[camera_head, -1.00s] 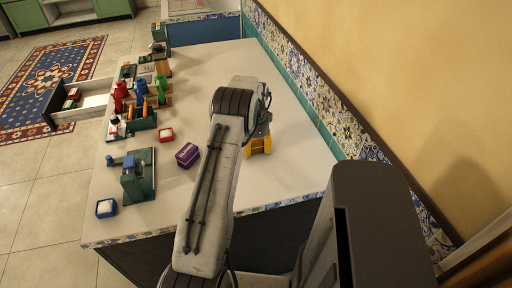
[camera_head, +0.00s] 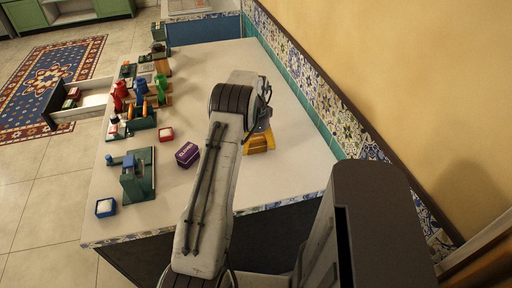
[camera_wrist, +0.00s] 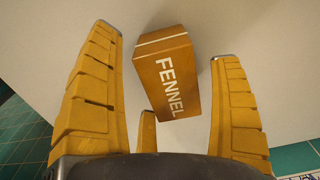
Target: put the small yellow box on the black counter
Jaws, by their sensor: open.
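An orange-yellow box marked FENNEL (camera_wrist: 167,75) shows in the wrist view, on a pale surface. In the head view my gripper (camera_head: 259,142) is low over the right part of the white worktop (camera_head: 215,65), and I cannot make out the box there. I see no clearly black counter top; the worktop's near side (camera_head: 270,238) is dark.
Several bottles and racks stand farther back. A tiled wall edge (camera_head: 345,125) borders the right. An open drawer (camera_head: 85,105) juts out left.

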